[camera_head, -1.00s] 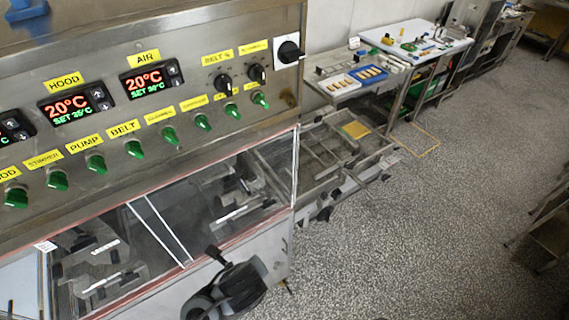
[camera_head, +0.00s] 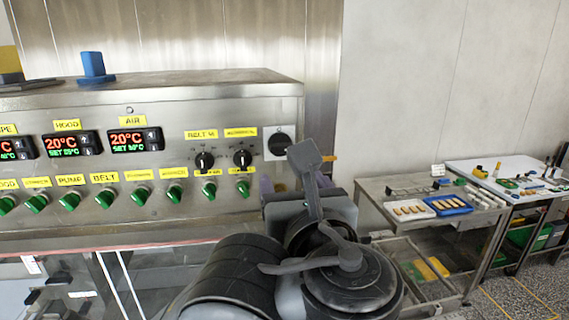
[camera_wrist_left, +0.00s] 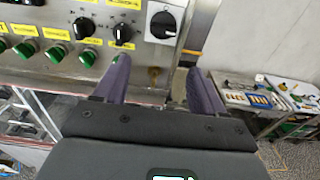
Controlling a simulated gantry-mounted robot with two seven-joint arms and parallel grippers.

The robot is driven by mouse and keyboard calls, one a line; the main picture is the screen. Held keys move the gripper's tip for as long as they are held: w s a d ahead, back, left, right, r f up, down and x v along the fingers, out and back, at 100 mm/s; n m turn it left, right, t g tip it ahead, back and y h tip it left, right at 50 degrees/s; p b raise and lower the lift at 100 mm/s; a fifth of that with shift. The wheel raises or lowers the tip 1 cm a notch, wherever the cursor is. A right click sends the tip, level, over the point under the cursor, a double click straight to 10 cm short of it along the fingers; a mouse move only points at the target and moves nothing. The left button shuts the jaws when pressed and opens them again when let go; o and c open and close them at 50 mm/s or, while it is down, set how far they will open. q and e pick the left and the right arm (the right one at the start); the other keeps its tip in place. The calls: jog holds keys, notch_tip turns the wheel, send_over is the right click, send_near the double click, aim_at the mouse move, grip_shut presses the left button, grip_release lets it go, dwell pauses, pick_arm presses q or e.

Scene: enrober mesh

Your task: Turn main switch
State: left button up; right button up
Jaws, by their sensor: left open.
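The main switch (camera_head: 280,143) is a black rotary knob on a white square plate at the right end of the steel control panel. It also shows at the top of the left wrist view (camera_wrist_left: 163,25). My left gripper (camera_head: 297,182) is in front of the panel, just below the switch, partly hidden by my own wrist. In the left wrist view its two purple fingers (camera_wrist_left: 159,70) are spread apart with nothing between them. The switch lies beyond the fingertips, apart from them. My right gripper is not in view.
Two black knobs (camera_head: 204,161) sit left of the switch, above a row of green switches (camera_head: 104,198). Red-green displays (camera_head: 135,141) are further left. To the right stands a table with a blue tray (camera_head: 450,206). A white wall is behind.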

aim_at(283, 150)
pick_arm(q)
jog(key=w, duration=0.2)
jog(key=w+a+r+p, duration=0.1)
jog(key=w, duration=0.2)
jog(key=w+r, duration=0.1)
jog(key=w, duration=0.2)
jog(key=shift+a+p, duration=0.15)
jog(key=shift+p, duration=0.25)
jog(key=shift+w+a+f, duration=0.1)
jog(key=shift+w, duration=0.9)
jog(key=c, duration=1)
